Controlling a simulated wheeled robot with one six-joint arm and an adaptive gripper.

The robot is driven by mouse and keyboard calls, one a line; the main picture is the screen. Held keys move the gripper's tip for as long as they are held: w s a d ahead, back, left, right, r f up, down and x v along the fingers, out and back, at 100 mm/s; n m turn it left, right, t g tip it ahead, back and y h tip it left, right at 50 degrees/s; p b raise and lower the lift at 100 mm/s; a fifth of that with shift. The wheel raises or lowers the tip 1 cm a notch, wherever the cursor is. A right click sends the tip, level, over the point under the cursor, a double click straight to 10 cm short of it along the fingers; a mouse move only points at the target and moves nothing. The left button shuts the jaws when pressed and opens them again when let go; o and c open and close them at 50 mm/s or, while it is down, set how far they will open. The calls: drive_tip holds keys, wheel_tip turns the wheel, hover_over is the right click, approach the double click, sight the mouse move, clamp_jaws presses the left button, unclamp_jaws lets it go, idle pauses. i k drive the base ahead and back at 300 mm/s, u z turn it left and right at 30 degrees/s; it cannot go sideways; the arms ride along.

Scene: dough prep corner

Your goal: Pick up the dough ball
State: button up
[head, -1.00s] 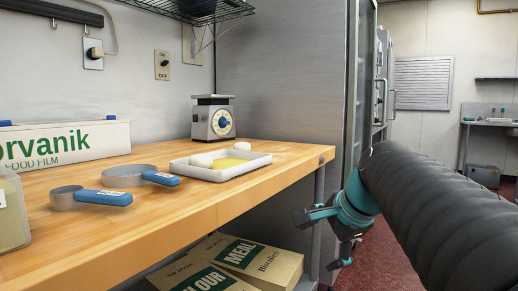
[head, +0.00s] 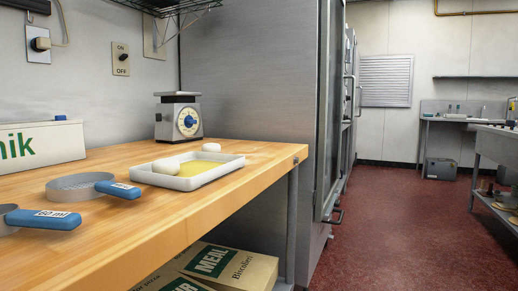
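A pale, rounded dough ball (head: 165,166) is at the left end of a shallow white tray (head: 190,184) on the wooden worktop. I cannot tell whether it rests inside the tray or against its rim. A second, smaller white lump (head: 211,147) shows at the tray's far edge; I cannot tell if it is dough. The tray has a yellow floor. My gripper and arm are not in view.
A dial scale (head: 178,118) stands behind the tray. Blue-handled measuring cups (head: 82,186) lie to its left, with a film box (head: 40,142) behind. Meal boxes (head: 215,262) sit under the worktop (head: 150,222). Red floor (head: 415,215) is open at right.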

sight(212, 147)
drive_tip(key=z, duration=0.1)
drive_tip(key=i, duration=0.9)
drive_tip(key=u, duration=1.45)
